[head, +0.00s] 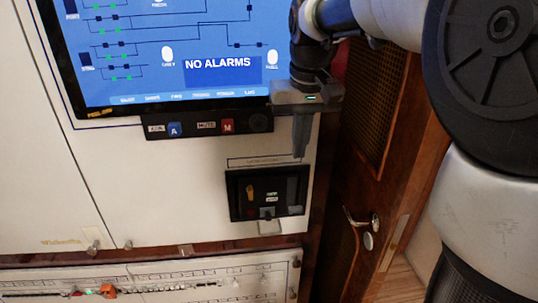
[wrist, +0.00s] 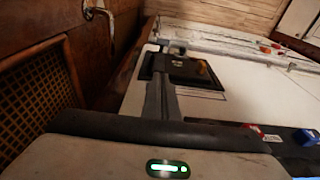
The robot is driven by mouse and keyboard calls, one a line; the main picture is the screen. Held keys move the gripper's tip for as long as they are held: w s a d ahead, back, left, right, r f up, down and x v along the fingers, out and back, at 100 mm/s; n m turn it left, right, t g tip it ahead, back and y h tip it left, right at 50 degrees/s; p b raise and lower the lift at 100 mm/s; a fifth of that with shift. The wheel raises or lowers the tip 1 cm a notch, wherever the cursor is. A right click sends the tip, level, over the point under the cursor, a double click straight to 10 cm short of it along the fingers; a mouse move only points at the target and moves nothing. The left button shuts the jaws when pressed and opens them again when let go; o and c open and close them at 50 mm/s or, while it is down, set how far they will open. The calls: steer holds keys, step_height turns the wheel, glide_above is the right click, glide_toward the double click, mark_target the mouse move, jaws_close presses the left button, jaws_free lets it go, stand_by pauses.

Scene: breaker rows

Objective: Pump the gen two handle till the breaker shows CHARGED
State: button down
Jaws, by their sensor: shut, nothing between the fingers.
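A black breaker unit (head: 236,205) is set in the white panel in the head view, under a label too small to read. It has a yellow lever (head: 250,192) at its left and a grey piece (head: 267,213) at its lower edge. I cannot tell which part is the pump handle, and the small indicator is unreadable. My gripper (head: 300,155) is shut and empty, pointing down just above the unit's upper right corner. In the wrist view the fingers (wrist: 160,98) partly cover the breaker (wrist: 185,70); the yellow lever (wrist: 202,68) shows beyond them.
A blue screen (head: 190,50) reading NO ALARMS is above, with a button strip (head: 200,127) below it. A wooden door (head: 365,160) with a metal handle (head: 360,220) stands at the right. A lower panel (head: 180,280) has an orange-red knob (head: 108,291).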

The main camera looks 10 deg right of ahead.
mark_target(295, 178)
steer(key=shift+f, duration=0.1)
steer(key=f, duration=0.3)
steer(key=w+f, duration=0.1)
steer(key=f, duration=0.6)
steer(key=shift+w+f, duration=0.1)
steer(key=shift+w, duration=0.3)
steer(key=shift+s+f, duration=0.75)
steer(key=shift+f, duration=0.1)
steer(key=shift+s+f, duration=0.3)
steer(key=shift+f, duration=0.25)
steer(key=shift+f+b, duration=0.1)
steer(key=shift+b, duration=0.45)
